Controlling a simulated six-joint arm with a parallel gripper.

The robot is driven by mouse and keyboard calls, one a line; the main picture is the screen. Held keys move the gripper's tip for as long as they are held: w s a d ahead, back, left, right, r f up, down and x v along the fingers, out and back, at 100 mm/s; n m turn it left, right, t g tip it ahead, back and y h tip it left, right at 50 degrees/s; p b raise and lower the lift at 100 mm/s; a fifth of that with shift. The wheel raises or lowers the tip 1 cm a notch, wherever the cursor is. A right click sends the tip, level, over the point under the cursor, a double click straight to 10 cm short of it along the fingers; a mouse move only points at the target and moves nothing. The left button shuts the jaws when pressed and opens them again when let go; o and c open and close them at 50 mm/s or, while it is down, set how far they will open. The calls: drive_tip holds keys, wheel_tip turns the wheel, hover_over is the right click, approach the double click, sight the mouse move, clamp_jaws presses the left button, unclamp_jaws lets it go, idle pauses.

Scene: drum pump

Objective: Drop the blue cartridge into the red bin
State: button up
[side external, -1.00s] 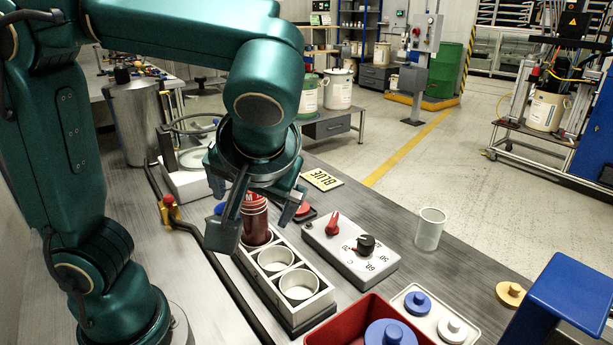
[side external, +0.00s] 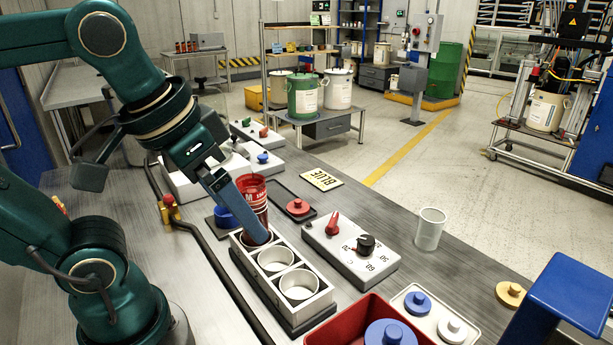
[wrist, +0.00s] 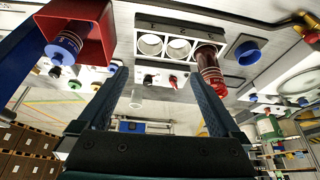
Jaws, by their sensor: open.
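In the wrist view the piece (wrist: 63,45) and bin (wrist: 98,28) are at upper left. A red cartridge (side external: 252,190) stands in the far hole of the white rack (side external: 263,289); the other two holes look empty. My gripper (wrist: 157,75) is open and empty. In the side view one finger of my gripper (side external: 250,230) crosses in front of the red cartridge; contact is unclear.
A control box (side external: 348,252) with red and black knobs stands right of the rack. A clear cup (side external: 430,229), a white tray (side external: 412,296) with blue and white knobbed discs, and a blue stand (side external: 560,295) are further right. A black hose (side external: 225,270) runs left of the rack.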

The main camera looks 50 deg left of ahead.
drive_tip(key=m+g+y, duration=0.2)
drive_tip(key=m+y, duration=0.1)
drive_tip(key=m, duration=2.2)
hover_over(367, 240)
drive_tip(key=s+d, duration=0.1)
drive_tip(key=d, duration=0.1)
drive_tip(key=f, duration=1.1)
drive_tip(key=shift+s+a+f, duration=0.15)
drive_tip(key=shift+s+f, duration=0.05)
drive_tip(key=x, duration=0.4)
drive_tip(key=shift+a+f, duration=0.15)
drive_tip(key=shift+f, duration=0.1)
drive_tip(key=shift+m, duration=1.1)
drive_tip(key=shift+t, duration=0.3)
